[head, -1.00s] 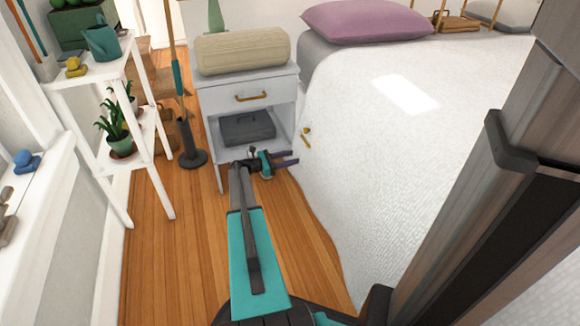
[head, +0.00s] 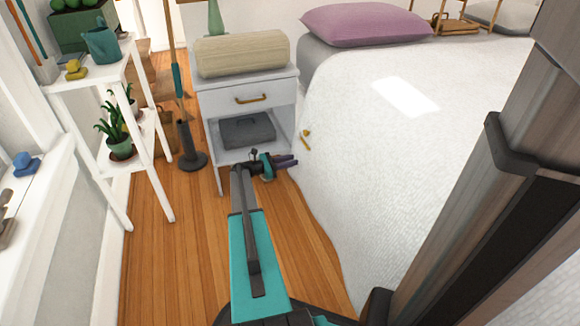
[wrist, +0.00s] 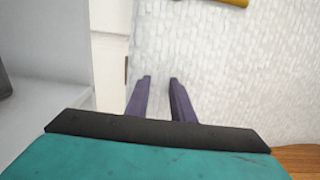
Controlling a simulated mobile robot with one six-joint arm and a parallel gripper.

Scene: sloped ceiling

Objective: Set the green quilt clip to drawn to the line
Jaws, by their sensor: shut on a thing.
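The white quilt (head: 420,150) hangs over the bed's near side, next to the nightstand. A small yellow clip-like piece (head: 306,132) is on its side; part of a yellow thing (wrist: 236,2) shows at the top of the wrist view. I cannot make out a green clip or a line. My gripper (head: 295,160) is low between the nightstand's front and the quilt, below the yellow piece. In the wrist view its purple fingers (wrist: 159,78) stand a little apart, against white quilt. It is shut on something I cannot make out.
The nightstand (head: 247,85) has a drawer, a beige bundle (head: 240,54) on top and a dark case (head: 248,130) on its open shelf. A white plant stand (head: 135,155) and a pole on a dark base (head: 190,150) stand left. Wood floor (head: 165,270) is clear.

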